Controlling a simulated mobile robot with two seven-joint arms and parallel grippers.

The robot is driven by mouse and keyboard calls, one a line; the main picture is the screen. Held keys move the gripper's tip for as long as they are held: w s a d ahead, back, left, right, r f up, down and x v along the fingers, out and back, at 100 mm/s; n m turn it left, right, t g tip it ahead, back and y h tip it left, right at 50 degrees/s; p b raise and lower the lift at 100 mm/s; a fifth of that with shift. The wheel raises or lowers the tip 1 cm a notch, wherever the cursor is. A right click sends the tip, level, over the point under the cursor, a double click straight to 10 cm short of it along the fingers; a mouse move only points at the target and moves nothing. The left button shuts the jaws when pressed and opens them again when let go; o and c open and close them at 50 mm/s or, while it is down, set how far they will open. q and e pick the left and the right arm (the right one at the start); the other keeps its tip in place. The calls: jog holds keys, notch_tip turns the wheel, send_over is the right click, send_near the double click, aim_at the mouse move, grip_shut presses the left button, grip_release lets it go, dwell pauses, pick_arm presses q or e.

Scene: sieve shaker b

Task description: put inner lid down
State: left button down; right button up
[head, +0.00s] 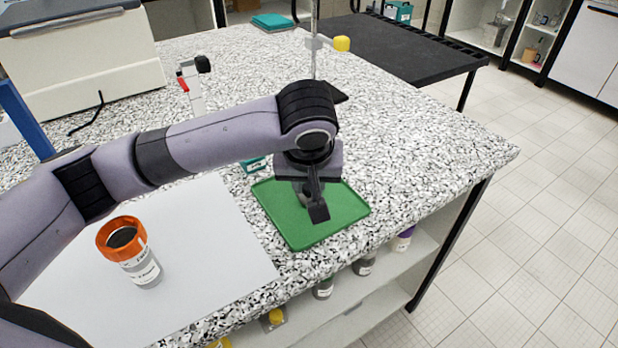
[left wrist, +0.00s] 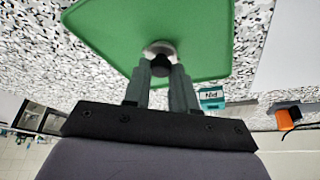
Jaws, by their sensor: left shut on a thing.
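My left gripper (head: 316,204) is over the green tray (head: 287,222), its fingers pointing down. In the left wrist view its fingers (left wrist: 161,72) are shut on the dark knob of the inner lid (left wrist: 158,47), a small pale round piece seen against the tray (left wrist: 195,35). I cannot tell whether the lid touches the tray. In the head view the gripper hides the lid. My right gripper is not in view.
A labelled jar with an orange rim (head: 139,266) and dark contents stands on the white sheet (head: 215,245) at left. A small teal box (head: 253,164) sits behind the tray. The speckled worktop right of the tray is clear. Bottles stand on the shelf below.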

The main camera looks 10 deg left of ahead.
pick_arm(q)
jog(key=c, duration=0.9)
grip_release()
jog(key=p+v, duration=0.1)
jog(key=v, duration=1.1)
jog(key=shift+r, duration=0.2)
jog(key=shift+s+d+f, duration=0.1)
